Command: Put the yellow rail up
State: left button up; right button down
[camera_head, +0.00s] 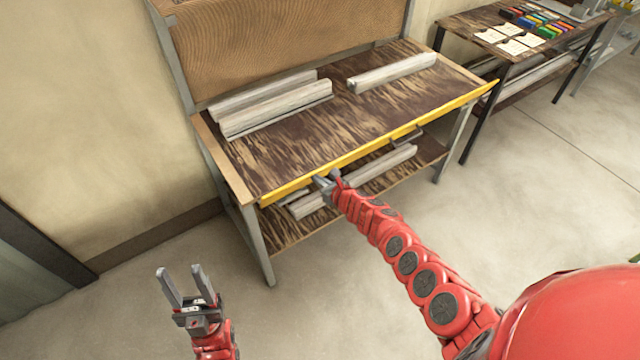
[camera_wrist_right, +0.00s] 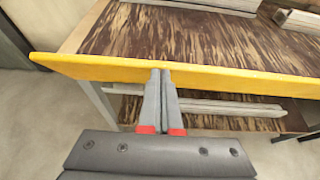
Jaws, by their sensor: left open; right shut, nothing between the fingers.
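The yellow rail (camera_head: 370,147) is a long thin bar along the front edge of the wooden workbench, its right end reaching the bench's right corner. In the right wrist view the rail (camera_wrist_right: 230,78) spans nearly the whole width, and its left end sticks out past the bench's left side. My right gripper (camera_head: 325,180) is shut and empty at the rail's front, left of its middle. Its fingertips (camera_wrist_right: 161,72) overlap the rail in the wrist view; I cannot tell whether they touch it. My left gripper (camera_head: 181,268) is open and empty, low over the floor left of the bench.
Pale profiles (camera_head: 277,108) lie at the back left of the workbench (camera_head: 330,130), and another (camera_head: 392,72) at the back right. More profiles lie on the lower shelf (camera_head: 378,187). A side table (camera_head: 470,24) with coloured items stands at right. The bench's middle is clear.

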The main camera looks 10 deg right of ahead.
jog(key=shift+w+a+r+b, duration=0.3)
jog(key=shift+w+b, duration=0.1)
jog(key=shift+w, duration=0.3)
jog(key=shift+w+a+r+b, duration=0.25)
jog(key=shift+w+b, duration=0.1)
jog(key=shift+w, duration=0.35)
jog(key=shift+w+a+r+b, duration=0.3)
jog(key=shift+w+b, duration=0.1)
jog(key=shift+w, duration=0.3)
